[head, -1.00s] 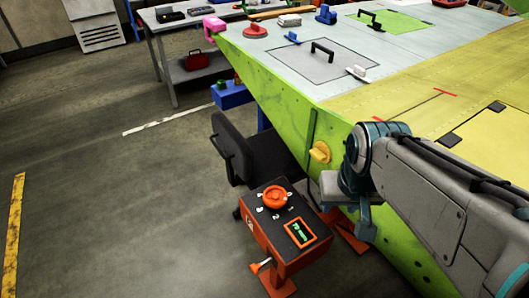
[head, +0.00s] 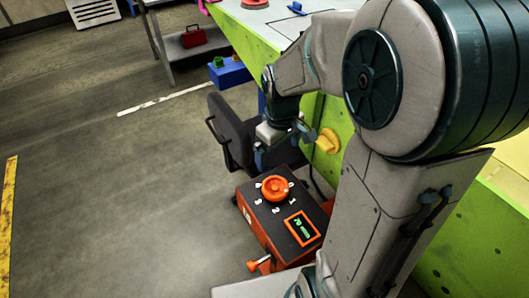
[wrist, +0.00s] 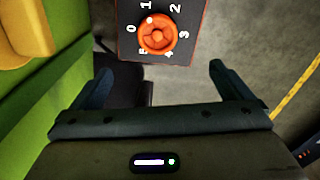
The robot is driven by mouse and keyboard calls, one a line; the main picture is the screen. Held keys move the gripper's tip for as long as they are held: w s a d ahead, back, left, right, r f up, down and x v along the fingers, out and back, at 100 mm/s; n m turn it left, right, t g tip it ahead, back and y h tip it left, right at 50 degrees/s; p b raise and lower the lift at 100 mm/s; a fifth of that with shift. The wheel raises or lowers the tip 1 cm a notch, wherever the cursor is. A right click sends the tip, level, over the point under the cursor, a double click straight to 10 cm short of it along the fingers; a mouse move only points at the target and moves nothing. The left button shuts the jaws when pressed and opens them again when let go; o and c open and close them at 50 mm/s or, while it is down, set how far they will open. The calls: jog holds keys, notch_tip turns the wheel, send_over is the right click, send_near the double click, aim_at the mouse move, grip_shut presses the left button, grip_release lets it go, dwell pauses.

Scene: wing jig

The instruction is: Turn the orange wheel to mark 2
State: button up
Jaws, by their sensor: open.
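The orange wheel (head: 275,189) sits on the dark top of an orange control box (head: 262,222). In the wrist view the wheel (wrist: 157,36) is ringed by white numbers 0 to 5, with 2 (wrist: 175,8) at its upper right. A small white dot on the wheel lies near the 1. My gripper (wrist: 158,78) is open and empty, its two fingers apart and the wheel beyond their tips. In the head view it hangs behind the box, short of the wheel and apart from it.
A green display (head: 301,229) is on the box top. A black chair (head: 229,133) stands close behind the box. The green jig wall (head: 312,108) with a yellow knob (head: 328,141) is to the right. Open floor lies to the left.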

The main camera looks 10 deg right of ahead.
aim_at(274, 185)
jog(key=shift+n+g, duration=0.3)
jog(key=shift+n, duration=0.5)
jog(key=f, duration=0.6)
jog(key=w+f+b, duration=0.1)
jog(key=f, duration=0.4)
jog(key=w+f+b, duration=0.1)
jog(key=f, duration=0.5)
jog(key=shift+w+f, duration=0.2)
jog(key=shift+f, duration=0.1)
jog(key=c, duration=1)
